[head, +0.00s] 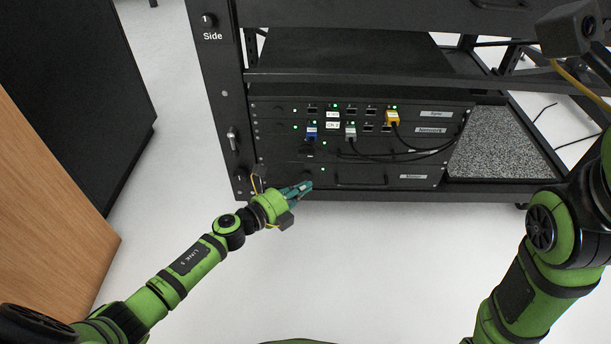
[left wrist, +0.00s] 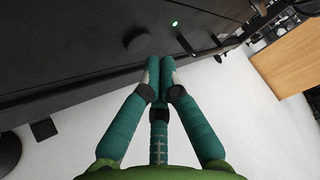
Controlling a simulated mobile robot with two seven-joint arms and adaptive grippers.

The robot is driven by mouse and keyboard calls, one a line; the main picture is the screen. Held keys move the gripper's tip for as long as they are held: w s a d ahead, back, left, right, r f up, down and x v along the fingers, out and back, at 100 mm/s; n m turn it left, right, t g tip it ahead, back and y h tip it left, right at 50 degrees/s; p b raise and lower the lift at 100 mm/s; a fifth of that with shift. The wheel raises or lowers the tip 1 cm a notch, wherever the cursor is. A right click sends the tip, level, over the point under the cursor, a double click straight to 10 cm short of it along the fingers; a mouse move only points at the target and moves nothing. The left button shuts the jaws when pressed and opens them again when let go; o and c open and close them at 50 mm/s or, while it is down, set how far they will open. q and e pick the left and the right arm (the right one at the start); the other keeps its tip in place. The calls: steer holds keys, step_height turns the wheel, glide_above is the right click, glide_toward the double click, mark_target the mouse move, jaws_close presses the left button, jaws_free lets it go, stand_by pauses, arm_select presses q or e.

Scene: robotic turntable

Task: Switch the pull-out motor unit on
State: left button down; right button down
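The motor unit (head: 428,184) is the lowest black panel in the rack, with a label at its right and a handle (head: 360,182) in the middle. A small green light (head: 323,170) glows on its upper edge. My left gripper (head: 308,186) is in front of the panel's left part and hides some of it. In the left wrist view its teal fingers (left wrist: 160,68) are drawn together, with nothing seen between them. A round black knob (left wrist: 138,40) is just beyond the fingertips, near a lit green light (left wrist: 174,23). A gap or contact cannot be told. My right gripper is out of view.
Above are units with lights and plugged cables: blue (head: 311,133), grey (head: 350,133) and yellow (head: 392,118) plugs. A speckled grey surface (head: 500,143) lies at right. A wooden panel (head: 45,200) stands at left. The pale floor before the rack is clear.

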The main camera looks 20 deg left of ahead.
arm_select(q)
steer(key=s+d+p, duration=0.1)
steer(key=s, duration=0.4)
steer(key=shift+s+d+p, duration=0.3)
steer(key=shift+s, duration=0.1)
stand_by(0.3)
